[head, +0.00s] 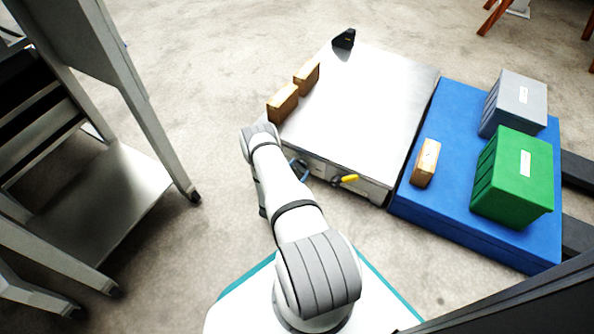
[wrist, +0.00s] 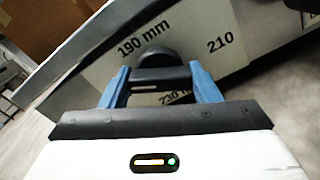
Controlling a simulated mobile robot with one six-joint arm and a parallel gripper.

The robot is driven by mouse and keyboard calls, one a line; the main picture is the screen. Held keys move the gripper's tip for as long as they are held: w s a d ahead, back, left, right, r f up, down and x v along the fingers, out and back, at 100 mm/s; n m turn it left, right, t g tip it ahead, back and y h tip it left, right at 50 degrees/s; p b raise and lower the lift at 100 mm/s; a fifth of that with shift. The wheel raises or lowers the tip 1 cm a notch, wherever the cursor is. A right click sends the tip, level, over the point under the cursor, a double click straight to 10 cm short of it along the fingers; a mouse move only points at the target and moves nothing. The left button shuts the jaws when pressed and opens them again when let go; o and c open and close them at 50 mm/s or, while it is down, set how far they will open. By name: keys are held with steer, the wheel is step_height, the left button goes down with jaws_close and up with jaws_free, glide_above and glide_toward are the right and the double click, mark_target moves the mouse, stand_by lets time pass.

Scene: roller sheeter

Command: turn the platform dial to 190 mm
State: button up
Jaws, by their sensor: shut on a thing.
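The platform dial shows in the wrist view as a black round hub (wrist: 157,57) with a dark bar just below it. Labels "190 mm" (wrist: 143,40), "210" (wrist: 220,42) and a partly hidden "230 mm" (wrist: 177,97) surround it on the light grey panel. My gripper (wrist: 160,82) has its blue fingers shut on the dial, one on each side of the dark bar. Which label the dial points to I cannot tell. In the head view my gripper (head: 298,168) is at the front of the grey platform (head: 360,105), mostly hidden by my arm.
A yellow-tipped lever (head: 349,179) sticks out right of my gripper. Wooden blocks (head: 283,102) stand on the platform's left edge. A blue platform (head: 460,145) at the right carries a grey crate (head: 515,103), a green crate (head: 513,178) and a wooden block (head: 426,163). A metal rack stands left.

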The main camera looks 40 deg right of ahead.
steer(key=m, duration=0.6)
steer(key=shift+s+d+f+m, duration=0.1)
steer(key=shift+s+d+m, duration=0.05)
steer(key=shift+s+m, duration=0.15)
steer(key=m+p, duration=0.1)
steer(key=m, duration=0.4)
steer(key=shift+f+m, duration=0.1)
steer(key=shift+m, duration=0.2)
steer(key=o, duration=1)
steer(key=shift+w, duration=0.1)
steer(key=p+v, duration=0.3)
steer(key=v, duration=0.5)
